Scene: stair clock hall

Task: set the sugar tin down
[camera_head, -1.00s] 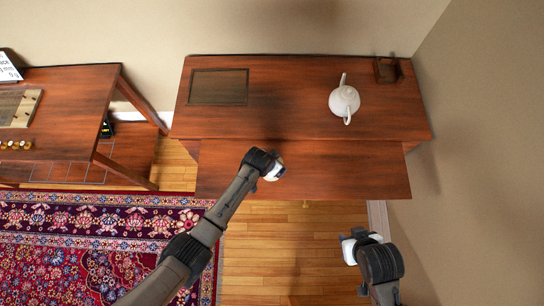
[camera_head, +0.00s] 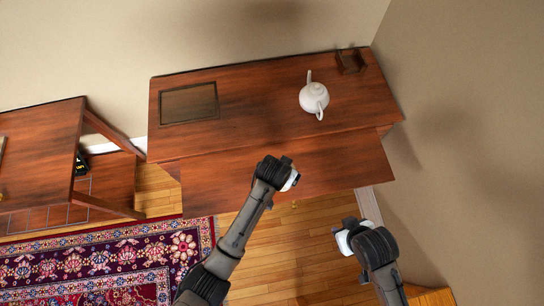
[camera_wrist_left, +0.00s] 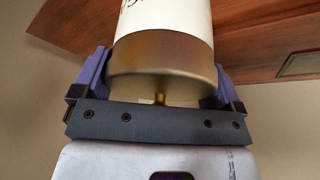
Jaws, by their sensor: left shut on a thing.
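My left gripper (camera_head: 291,181) is over the lower front leaf of the wooden desk (camera_head: 340,165). In the left wrist view its purple fingers (camera_wrist_left: 160,85) are shut on the sugar tin, a white cylinder (camera_wrist_left: 165,20) with a gold-brown band at the near end. Dark marks show on the white part. In the head view the hand and wrist hide the tin. I cannot tell its height above the wood. My right gripper (camera_head: 343,240) hangs past the desk's front right corner; its fingers are not clear.
A white teapot (camera_head: 314,97) stands on the upper desk top, near a small dark wooden holder (camera_head: 350,61) at the back right. A dark inset panel (camera_head: 189,103) lies at the left. The leaf's left part is clear. A side table (camera_head: 40,140) stands left.

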